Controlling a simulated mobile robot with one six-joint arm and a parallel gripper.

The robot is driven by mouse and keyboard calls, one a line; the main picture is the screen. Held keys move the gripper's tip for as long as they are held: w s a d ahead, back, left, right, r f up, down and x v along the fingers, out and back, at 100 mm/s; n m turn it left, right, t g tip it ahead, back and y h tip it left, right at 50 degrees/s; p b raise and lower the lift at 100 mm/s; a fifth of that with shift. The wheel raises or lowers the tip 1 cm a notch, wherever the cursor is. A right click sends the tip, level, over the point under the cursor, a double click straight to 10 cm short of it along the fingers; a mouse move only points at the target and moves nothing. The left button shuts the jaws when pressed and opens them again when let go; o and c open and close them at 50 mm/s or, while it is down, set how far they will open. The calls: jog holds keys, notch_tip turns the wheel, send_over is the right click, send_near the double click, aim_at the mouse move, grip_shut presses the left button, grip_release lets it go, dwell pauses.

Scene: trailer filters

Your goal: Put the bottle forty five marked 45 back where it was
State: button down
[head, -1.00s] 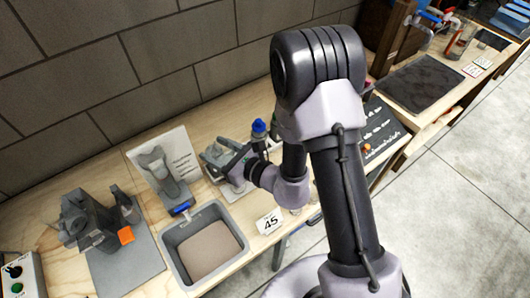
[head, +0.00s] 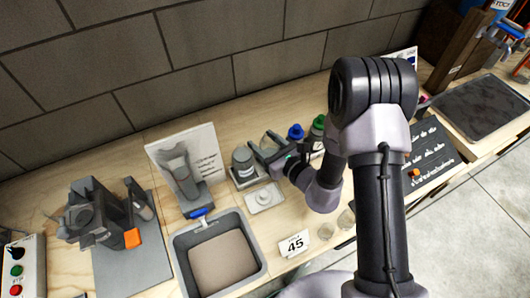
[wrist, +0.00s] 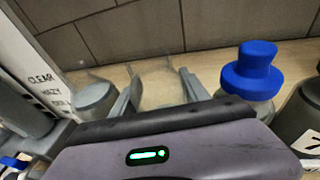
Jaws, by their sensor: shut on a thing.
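My gripper (head: 264,147) is low over the bench, between a squat grey container (head: 242,160) and a blue-capped bottle (head: 296,132). In the wrist view its fingers (wrist: 160,92) stand apart around a faint, see-through thing (wrist: 156,72), whose outline is hard to make out. No number shows on it. The blue-capped bottle (wrist: 250,78) stands right of the fingers, the grey container (wrist: 95,95) left of them. A white card marked 45 (head: 293,244) stands at the bench's front edge. I cannot tell which bottle is number 45.
A green-capped bottle (head: 318,124) stands behind my arm. A grey tray (head: 262,262), a sign (head: 205,150) and two small clear glasses (head: 326,231) are near. A dark board (head: 435,150) lies right.

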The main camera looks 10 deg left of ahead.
notch_tip(320, 180, down, 3)
jog(key=shift+f+b, duration=0.15)
jog(key=shift+b, duration=0.4)
jog(key=shift+r, duration=0.2)
jog(key=shift+f, duration=0.1)
jog(key=c, duration=0.8)
grip_release()
jog(key=shift+f, duration=0.1)
jog(key=shift+c, duration=0.2)
